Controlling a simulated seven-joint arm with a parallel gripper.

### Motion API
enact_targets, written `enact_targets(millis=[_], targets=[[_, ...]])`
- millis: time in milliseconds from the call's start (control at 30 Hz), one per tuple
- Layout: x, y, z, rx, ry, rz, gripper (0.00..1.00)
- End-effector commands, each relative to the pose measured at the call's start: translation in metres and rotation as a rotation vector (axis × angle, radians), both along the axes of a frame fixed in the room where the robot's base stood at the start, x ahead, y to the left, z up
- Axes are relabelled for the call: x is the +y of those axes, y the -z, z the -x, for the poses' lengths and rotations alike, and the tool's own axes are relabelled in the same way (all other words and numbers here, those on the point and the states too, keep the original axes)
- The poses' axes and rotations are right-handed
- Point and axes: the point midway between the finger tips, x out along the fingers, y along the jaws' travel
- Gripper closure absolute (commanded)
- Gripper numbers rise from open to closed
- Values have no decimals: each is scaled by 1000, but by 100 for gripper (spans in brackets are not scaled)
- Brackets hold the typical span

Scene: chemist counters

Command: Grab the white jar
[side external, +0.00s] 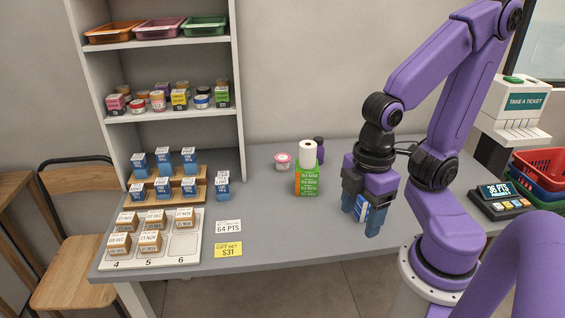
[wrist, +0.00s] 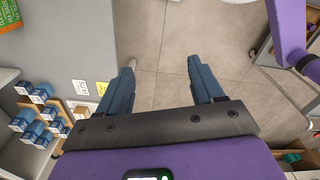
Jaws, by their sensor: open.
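I cannot tell for sure which thing is the white jar. A small jar with a pink and white top (side external: 283,161) stands at the back of the counter. A white cylinder with a dark hole in its top (side external: 308,152) rises behind or on a green and orange box (side external: 306,181). My gripper (side external: 368,222) points down near the counter's front edge, right of these things and apart from them. Its blue fingers (wrist: 161,68) are open, with only floor between them in the wrist view. No white jar shows in the wrist view.
Blue boxes (side external: 164,160) and a tray of brown boxes (side external: 195,255) stand left. The counter's middle (side external: 270,215) is clear.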

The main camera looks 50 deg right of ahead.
Motion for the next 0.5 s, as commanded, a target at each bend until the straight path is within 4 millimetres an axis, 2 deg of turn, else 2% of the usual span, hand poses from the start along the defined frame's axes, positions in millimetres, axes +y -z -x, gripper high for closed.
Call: enact_targets(millis=[67, 100, 133, 400, 500], targets=[[0, 0, 0, 0, 0, 0, 30], [0, 0, 0, 0, 0, 0, 17], [0, 0, 0, 0, 0, 0, 10], [0, 0, -1, 0, 0, 1, 10], [-1, 2, -9, -12, -4, 27, 10]])
